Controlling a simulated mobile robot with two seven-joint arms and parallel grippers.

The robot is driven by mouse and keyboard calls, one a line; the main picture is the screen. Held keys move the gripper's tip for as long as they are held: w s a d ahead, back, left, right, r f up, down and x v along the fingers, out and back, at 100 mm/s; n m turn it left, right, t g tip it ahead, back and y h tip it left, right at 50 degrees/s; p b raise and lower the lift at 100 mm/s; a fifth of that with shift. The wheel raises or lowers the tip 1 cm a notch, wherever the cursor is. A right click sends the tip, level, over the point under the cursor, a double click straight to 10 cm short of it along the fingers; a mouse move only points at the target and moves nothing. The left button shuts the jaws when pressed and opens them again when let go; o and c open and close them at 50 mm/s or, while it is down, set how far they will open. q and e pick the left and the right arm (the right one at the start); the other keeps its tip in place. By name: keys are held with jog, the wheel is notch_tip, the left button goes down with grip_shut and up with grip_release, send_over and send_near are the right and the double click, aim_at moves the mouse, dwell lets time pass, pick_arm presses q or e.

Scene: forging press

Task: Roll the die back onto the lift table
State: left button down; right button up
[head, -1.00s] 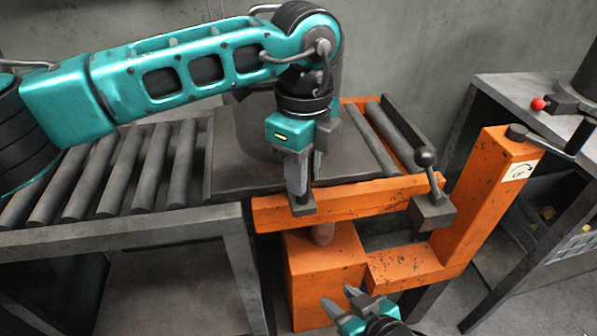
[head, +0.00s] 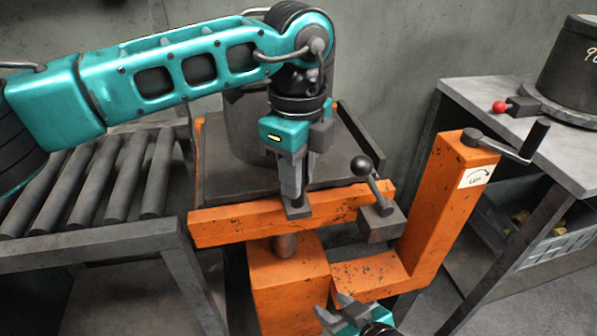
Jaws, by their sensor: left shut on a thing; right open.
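The die (head: 243,125) is a dark grey cylinder on a square plate (head: 235,185), partly hidden behind my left arm. Its plate lies over the orange lift table (head: 230,226), covering most of the table top. My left gripper (head: 294,192) is shut on a small dark lug (head: 299,210) at the plate's front edge, before the table's front beam. My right gripper (head: 342,312) is open and empty, low at the bottom edge, in front of the orange base.
A roller conveyor (head: 95,190) adjoins on the left, its rollers bare. A ball-topped lever (head: 362,167) stands at the table's front right. An orange post (head: 450,200) carries a crank (head: 515,148). A bench (head: 470,95) at right holds another die (head: 570,65).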

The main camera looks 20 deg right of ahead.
pick_arm(q)
jog(key=shift+d+r, duration=0.15)
jog(key=shift+d, duration=0.1)
jog(key=c, duration=1.4)
grip_release()
jog(key=o, duration=0.4)
jog(key=shift+d, duration=0.2)
jog(key=shift+o, duration=0.2)
jog(key=shift+a, duration=0.1)
jog(key=shift+r, duration=0.2)
notch_tip(320, 180, up, 11)
jog(key=shift+r+p, duration=0.1)
jog(key=shift+p, duration=0.6)
jog(key=shift+r, duration=0.55)
